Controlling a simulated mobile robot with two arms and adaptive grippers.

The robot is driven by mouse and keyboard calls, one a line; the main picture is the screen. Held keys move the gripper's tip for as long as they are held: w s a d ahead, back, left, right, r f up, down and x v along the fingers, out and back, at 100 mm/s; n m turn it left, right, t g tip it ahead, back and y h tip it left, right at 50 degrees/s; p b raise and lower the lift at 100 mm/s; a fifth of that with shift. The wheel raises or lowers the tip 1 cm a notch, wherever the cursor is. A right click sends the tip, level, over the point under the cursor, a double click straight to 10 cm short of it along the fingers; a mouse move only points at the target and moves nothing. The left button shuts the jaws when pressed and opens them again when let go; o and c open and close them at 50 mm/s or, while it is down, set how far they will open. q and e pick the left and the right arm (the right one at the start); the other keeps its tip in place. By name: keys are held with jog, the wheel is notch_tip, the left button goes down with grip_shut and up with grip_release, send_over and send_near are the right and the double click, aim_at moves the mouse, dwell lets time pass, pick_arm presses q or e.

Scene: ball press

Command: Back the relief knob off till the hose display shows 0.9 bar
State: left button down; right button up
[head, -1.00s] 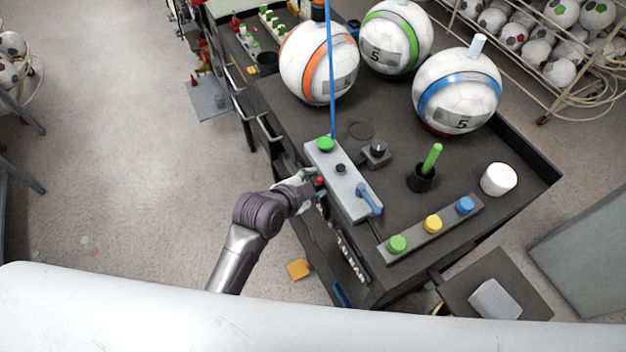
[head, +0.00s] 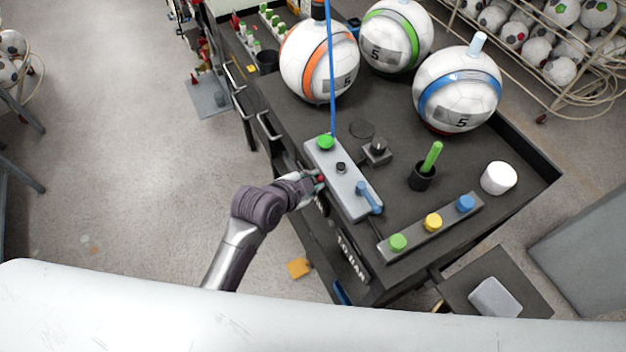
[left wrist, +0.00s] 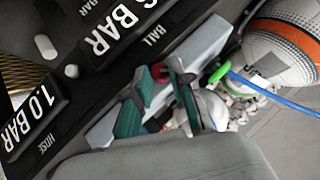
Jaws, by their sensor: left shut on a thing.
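A small red relief knob (head: 321,178) sits on the left side of the grey valve block (head: 350,198). My left gripper (head: 314,183) is at this knob, and its jaws are shut on it. In the left wrist view the red knob (left wrist: 160,72) shows between the teal finger pads of my left gripper (left wrist: 160,105). The hose display (left wrist: 37,117) reads 1.0 BAR. The same display (head: 352,260) shows on the cart's side in the head view. A ball display (left wrist: 113,33) beside it ends in 6 BAR; its first digits are cut off. My right gripper is not in view.
A blue hose (head: 332,80) rises from the block's green fitting (head: 325,143). A blue lever (head: 368,197) is on the block. Balls with orange (head: 318,62), green (head: 396,38) and blue (head: 457,90) bands stand behind. A strip with coloured buttons (head: 415,241) lies in front.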

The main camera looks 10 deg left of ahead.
pick_arm(q)
jog(key=shift+w+a+r+n+g+h, duration=0.15)
jog(key=shift+n+g+h, duration=0.25)
jog(key=shift+g, duration=0.2)
jog(key=shift+w+a+f+n+g+h, duration=0.15)
jog(key=shift+n+g+h, duration=0.2)
jog(key=shift+g, duration=0.25)
jog(key=n+g, duration=0.1)
jog(key=g+h, duration=0.1)
jog(key=shift+w+a+n+g, duration=0.1)
jog(key=shift+w+n+g, duration=0.15)
jog(key=shift+n+g, duration=0.1)
jog(key=shift+w+a+n+g+h+b, duration=0.1)
jog(key=shift+w+n+g+h+b, duration=0.05)
jog(key=shift+n+g+h+b, duration=0.5)
jog(key=shift+w+a+f+n+g+h+b, duration=0.1)
jog(key=shift+n+g+h+b, duration=0.55)
jog(key=shift+g+h, duration=0.25)
jog(key=c, duration=1)
grip_release()
jog(key=v, duration=1.2)
jog(key=shift+w, duration=0.1)
